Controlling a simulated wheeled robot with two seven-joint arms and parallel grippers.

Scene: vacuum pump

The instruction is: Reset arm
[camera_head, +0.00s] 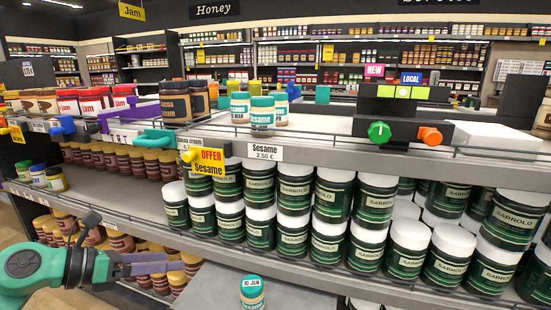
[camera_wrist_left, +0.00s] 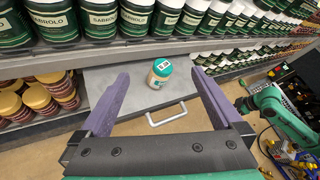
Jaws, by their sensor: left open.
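My left gripper (camera_head: 165,263) comes in from the left in the head view, in front of the lower shelf. In the left wrist view its two purple fingers are spread apart with nothing between them. A small teal-lidded jar (camera_head: 252,293) with a "10 JUN" label on its lid stands on a grey flat surface (camera_head: 213,288). The jar also shows in the left wrist view (camera_wrist_left: 161,73), beyond the fingertips and apart from them. A teal arm of mine shows at the right of the wrist view; its jaws cannot be made out.
Shelves of green Sabrolo jars (camera_head: 333,195) fill the middle. Teal-lidded sesame jars (camera_head: 262,116) stand on the top shelf above the "Sesame" price tag. Brown jars (camera_head: 120,162) line the left shelves. The grey surface has a white handle (camera_wrist_left: 166,117) at its front edge.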

